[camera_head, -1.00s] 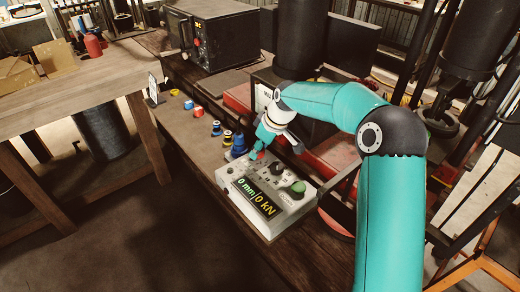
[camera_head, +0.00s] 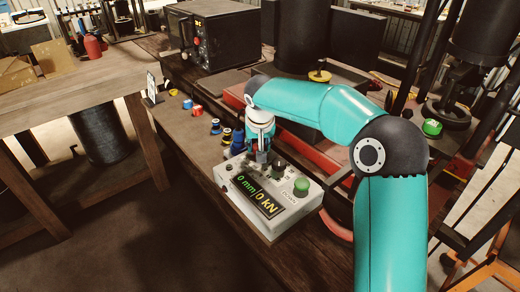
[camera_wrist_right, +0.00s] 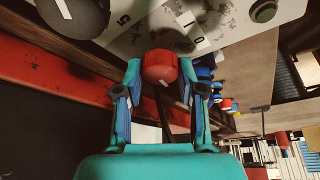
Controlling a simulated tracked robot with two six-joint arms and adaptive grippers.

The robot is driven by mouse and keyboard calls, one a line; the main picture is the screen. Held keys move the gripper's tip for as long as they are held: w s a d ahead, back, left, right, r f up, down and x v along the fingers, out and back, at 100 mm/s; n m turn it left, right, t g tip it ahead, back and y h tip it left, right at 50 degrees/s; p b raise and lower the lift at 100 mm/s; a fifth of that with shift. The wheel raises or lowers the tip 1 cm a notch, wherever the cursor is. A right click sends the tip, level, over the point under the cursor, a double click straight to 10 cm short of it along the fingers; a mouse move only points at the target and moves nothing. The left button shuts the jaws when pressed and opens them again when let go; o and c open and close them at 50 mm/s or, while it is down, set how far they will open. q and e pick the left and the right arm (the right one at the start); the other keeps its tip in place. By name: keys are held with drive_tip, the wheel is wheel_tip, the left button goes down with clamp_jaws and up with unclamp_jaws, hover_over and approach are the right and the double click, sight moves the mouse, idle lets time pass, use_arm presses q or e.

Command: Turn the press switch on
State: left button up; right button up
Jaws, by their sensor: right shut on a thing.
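The press control box (camera_head: 262,212) stands on the bench with a lit display (camera_head: 258,196) reading "0 mm | 0 kN". A green button (camera_head: 301,186) and a dark knob (camera_head: 278,171) are on its top. My right gripper (camera_head: 259,160) points down at the far left part of the box, where it hides the switch in the head view. In the right wrist view, the red switch knob (camera_wrist_right: 160,67) sits between the two fingers of the right gripper (camera_wrist_right: 160,78), which are closed on its sides. A "0" mark shows on the pale panel beside it. My left gripper is not in view.
Several blue, yellow and red fittings (camera_head: 214,126) stand on the bench left of the box. A black oven-like unit (camera_head: 212,38) is at the back. The red press frame (camera_head: 325,185) is close on the right.

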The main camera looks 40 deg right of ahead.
drive_tip(key=m+h, duration=0.1)
drive_tip(key=m, duration=0.2)
drive_tip(key=shift+w+m+g+b, duration=0.15)
drive_tip(key=shift+m+g+b, duration=0.15)
drive_tip(key=shift+g+b, duration=0.1)
drive_tip(key=shift+a+r+m+g+h, duration=0.1)
drive_tip(key=shift+m+g+h, duration=0.3)
drive_tip(key=shift+m, duration=1.1)
drive_tip(key=o, duration=1.1)
drive_tip(key=v, duration=1.1)
drive_tip(key=shift+a+r, duration=0.2)
drive_tip(key=shift+r, duration=0.15)
